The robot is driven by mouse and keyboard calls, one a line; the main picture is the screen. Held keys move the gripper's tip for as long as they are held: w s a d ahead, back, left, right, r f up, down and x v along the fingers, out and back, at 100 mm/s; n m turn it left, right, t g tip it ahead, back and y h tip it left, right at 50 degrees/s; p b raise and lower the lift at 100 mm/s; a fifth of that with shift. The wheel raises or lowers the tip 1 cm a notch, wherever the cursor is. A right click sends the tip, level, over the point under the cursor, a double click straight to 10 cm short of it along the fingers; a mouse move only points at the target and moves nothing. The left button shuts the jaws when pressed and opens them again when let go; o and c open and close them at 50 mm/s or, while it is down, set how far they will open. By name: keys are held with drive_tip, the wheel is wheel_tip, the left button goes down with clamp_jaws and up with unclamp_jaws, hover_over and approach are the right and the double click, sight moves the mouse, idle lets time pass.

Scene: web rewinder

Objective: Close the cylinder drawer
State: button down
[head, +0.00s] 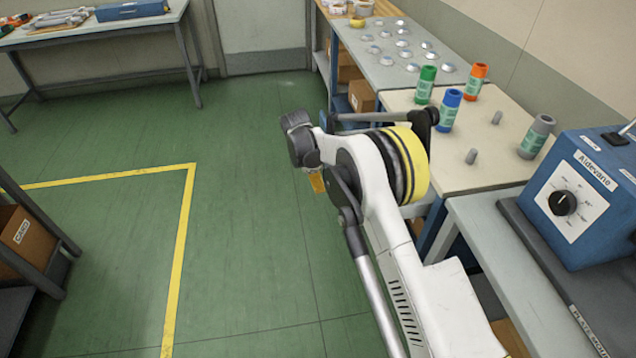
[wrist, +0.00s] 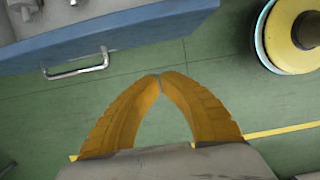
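A blue drawer front (wrist: 130,38) with a metal bar handle (wrist: 78,68) crosses the upper left of the wrist view. I cannot tell how far the drawer stands out, and my arm hides most of that area in the head view. My gripper (wrist: 160,76) has two orange fingers that meet at the tips, with nothing between them. The tips are below and right of the handle in the picture, apart from it, over green floor. In the head view only a bit of orange finger (head: 317,182) shows below my arm.
A cream-topped bench (head: 490,165) at right holds green (head: 426,85), blue (head: 449,110), orange (head: 475,82) and grey (head: 537,137) cylinders. A blue device (head: 590,195) stands nearer. The back bench (head: 375,70) holds several silvery domes. Green floor (head: 240,230) at left is open.

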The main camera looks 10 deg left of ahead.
drive_tip(key=w+d+f+b, duration=0.1)
drive_tip(key=d+f+b, duration=0.2)
drive_tip(key=d+f, duration=0.1)
drive_tip(key=shift+w+d+f, duration=0.25)
drive_tip(key=shift+d+f, duration=0.1)
drive_tip(key=shift+d, duration=0.15)
drive_tip(key=w+d, duration=0.4)
drive_tip(key=d, duration=0.9)
drive_tip(key=w+d, duration=0.3)
drive_tip(key=d, duration=1.1)
drive_tip(key=shift+w+p, duration=0.4)
drive_tip(key=shift+p, duration=0.05)
